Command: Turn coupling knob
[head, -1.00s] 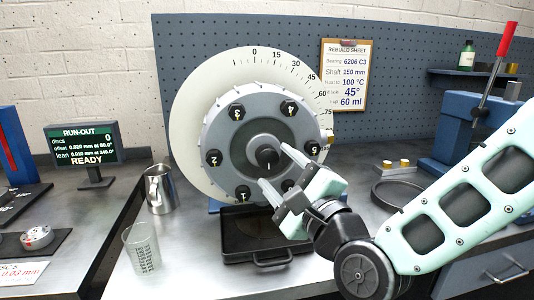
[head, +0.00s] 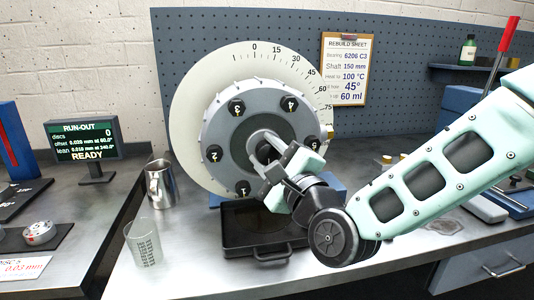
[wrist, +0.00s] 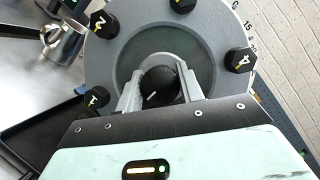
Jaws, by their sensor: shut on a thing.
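The black coupling knob (wrist: 159,84) sits at the centre of the grey rotor hub (head: 226,129); a white mark on it shows in the wrist view. My gripper (head: 262,147) is shut on the knob, with one finger on each side of it, clear in the wrist view (wrist: 160,92). In the head view the fingers and wrist hide most of the knob. Numbered black bolts ring the hub, with 3 (head: 237,107) and 4 (head: 290,104) at the top. A white degree dial (head: 200,95) stands behind the hub.
A black tray (head: 235,240) lies below the rotor. A steel jug (head: 160,185) and a clear measuring beaker (head: 143,243) stand to its left. The run-out display (head: 83,140) reads READY. A rebuild sheet (head: 344,70) hangs on the pegboard.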

